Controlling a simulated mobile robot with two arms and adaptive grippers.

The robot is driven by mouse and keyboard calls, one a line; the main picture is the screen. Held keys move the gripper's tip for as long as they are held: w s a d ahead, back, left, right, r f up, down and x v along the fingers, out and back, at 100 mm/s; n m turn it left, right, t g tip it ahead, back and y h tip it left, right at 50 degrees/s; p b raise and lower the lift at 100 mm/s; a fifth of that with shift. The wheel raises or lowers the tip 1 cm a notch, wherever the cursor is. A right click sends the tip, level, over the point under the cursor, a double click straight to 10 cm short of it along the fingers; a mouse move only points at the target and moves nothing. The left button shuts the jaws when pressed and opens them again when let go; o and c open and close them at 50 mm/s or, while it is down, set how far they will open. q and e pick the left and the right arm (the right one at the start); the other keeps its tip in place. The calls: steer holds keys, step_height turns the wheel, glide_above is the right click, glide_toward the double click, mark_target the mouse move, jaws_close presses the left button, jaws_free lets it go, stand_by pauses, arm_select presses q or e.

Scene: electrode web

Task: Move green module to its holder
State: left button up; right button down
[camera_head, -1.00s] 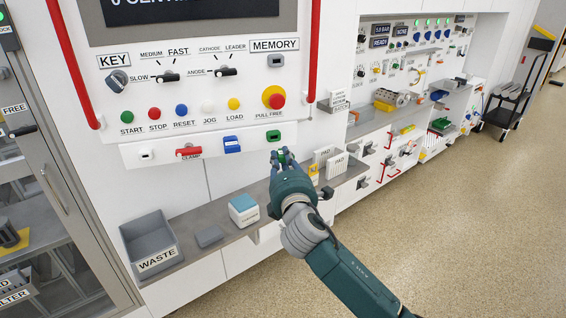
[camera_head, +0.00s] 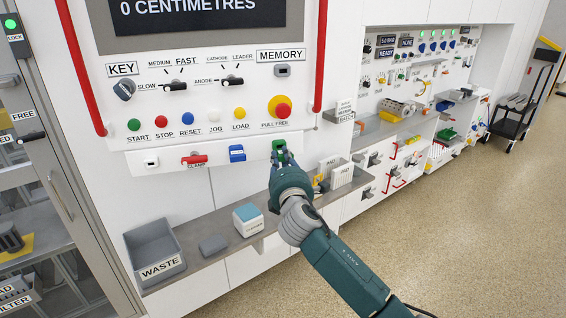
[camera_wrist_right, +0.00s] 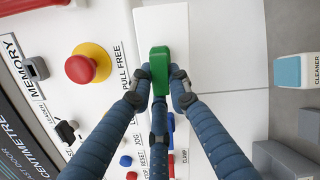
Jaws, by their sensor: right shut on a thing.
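The green module (camera_head: 279,145) is at the right end of the white strip (camera_head: 215,163) below the control panel. My right gripper (camera_head: 280,157) is shut on it from the front. In the right wrist view the green module (camera_wrist_right: 159,62) is between my fingers, over the white strip. The green holder on the strip is hidden behind the module and fingers. I cannot tell whether the module touches it or is seated in it. My left gripper is not in view.
A blue block (camera_head: 237,153) and a red clamp handle (camera_head: 195,160) are left of my gripper on the strip. The red stop button (camera_head: 281,109) is above. A cleaner box (camera_head: 248,220), a waste bin (camera_head: 155,255) and pad holders (camera_head: 340,173) stand on the shelf below.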

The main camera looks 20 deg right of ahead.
steer(key=shift+n+p, duration=0.3)
steer(key=shift+p, duration=0.35)
stand_by(1.6)
steer(key=shift+w+b, duration=0.5)
steer(key=shift+w, duration=0.95)
steer(key=c, duration=1.6)
jaws_free()
steer(key=s, duration=0.4)
steer(key=s+a, duration=0.1)
steer(key=s, duration=0.6)
steer(key=shift+s+a, duration=0.25)
steer(key=shift+s, duration=0.15)
